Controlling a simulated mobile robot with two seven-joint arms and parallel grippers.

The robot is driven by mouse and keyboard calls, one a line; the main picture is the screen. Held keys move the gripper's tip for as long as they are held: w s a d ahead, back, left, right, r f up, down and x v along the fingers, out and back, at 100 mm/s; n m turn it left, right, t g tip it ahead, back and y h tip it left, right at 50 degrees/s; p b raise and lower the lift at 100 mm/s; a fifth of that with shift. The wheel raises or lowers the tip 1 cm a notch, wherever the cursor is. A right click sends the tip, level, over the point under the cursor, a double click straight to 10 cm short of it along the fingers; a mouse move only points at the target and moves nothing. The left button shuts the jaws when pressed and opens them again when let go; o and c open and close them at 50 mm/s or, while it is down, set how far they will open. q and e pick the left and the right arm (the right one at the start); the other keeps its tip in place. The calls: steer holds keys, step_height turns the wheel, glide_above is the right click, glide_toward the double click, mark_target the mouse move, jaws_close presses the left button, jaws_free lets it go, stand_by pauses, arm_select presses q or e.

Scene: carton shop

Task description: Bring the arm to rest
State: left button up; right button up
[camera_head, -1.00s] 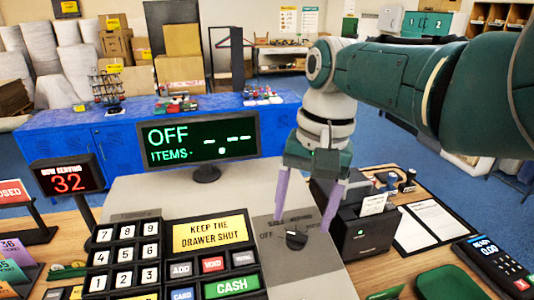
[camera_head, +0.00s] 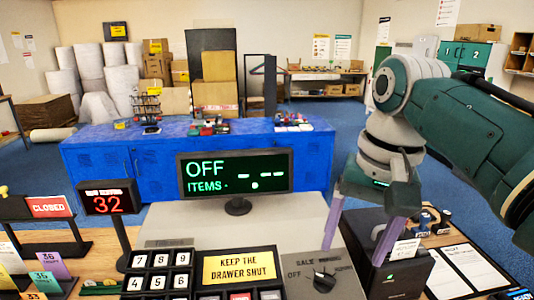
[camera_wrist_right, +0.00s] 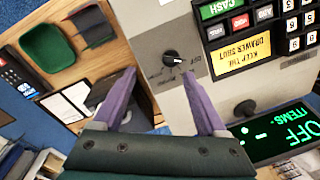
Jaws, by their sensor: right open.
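My right gripper (camera_head: 357,243) is open and empty, its two purple fingers pointing down. In the head view it hangs above and to the right of the black rotary knob (camera_head: 325,279) on the grey register top. In the right wrist view the gripper (camera_wrist_right: 158,74) shows its fingers spread, with the knob (camera_wrist_right: 172,58) beyond the fingertips and clear of them. The register's display (camera_head: 234,173) reads OFF and ITEMS. My left gripper is not in view.
A black box-like unit (camera_head: 385,275) with a paper slip stands close beside the right gripper. A clipboard (camera_head: 470,270) lies right of it. A NOW SERVING sign (camera_head: 108,200) stands left of the register. A blue counter (camera_head: 150,160) is behind.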

steer(key=shift+n+t+h, duration=0.3)
steer(key=shift+n+t, duration=0.1)
steer(key=shift+n, duration=0.3)
steer(key=s+f, duration=0.1)
steer(key=s, duration=0.1)
steer(key=s+d+f, duration=0.1)
steer(key=s+f, duration=0.1)
steer(key=s+d+f, duration=0.1)
steer(key=s, duration=0.1)
steer(key=shift+d+f, duration=0.25)
steer(key=shift+f, duration=0.15)
steer(key=s+r+n+t, duration=0.2)
steer(key=s+n, duration=0.3)
steer(key=s, duration=1.3)
step_height(320, 180, up, 25)
steer(key=p, duration=2.3)
steer(key=shift+s+d+n+p, duration=0.2)
steer(key=shift+d+n+p, duration=0.1)
steer(key=shift+p, duration=0.1)
steer(key=shift+f, duration=0.1)
